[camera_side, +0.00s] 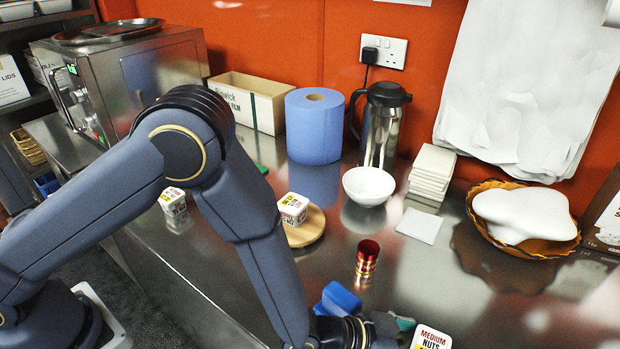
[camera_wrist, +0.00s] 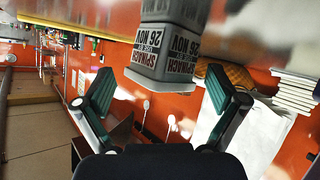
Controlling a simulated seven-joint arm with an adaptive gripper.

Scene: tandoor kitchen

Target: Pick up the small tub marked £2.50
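No £2.50 mark is readable on any tub. In the wrist view a small tub (camera_wrist: 165,45) labelled SPINACH 26 NOV appears upside down, ahead of and between my fingers. My gripper (camera_wrist: 160,92) has its two green-padded fingers wide apart with nothing clasped. In the side view my gripper (camera_side: 404,324) is at the bottom, partly hidden, close to a white tub (camera_side: 431,338) reading MEDIUM NUTS, cut by the frame edge. Another small tub (camera_side: 293,207) sits on a round wooden board (camera_side: 306,230). A third (camera_side: 173,200) stands further left.
A blue object (camera_side: 338,300) lies beside my wrist, with a red-and-gold cup (camera_side: 367,258) behind. A white bowl (camera_side: 368,185), steel flask (camera_side: 383,130), blue roll (camera_side: 314,130), napkin stack (camera_side: 432,172) and basket (camera_side: 535,246) stand toward the wall. Steel counter (camera_side: 430,275) is clear right of the cup.

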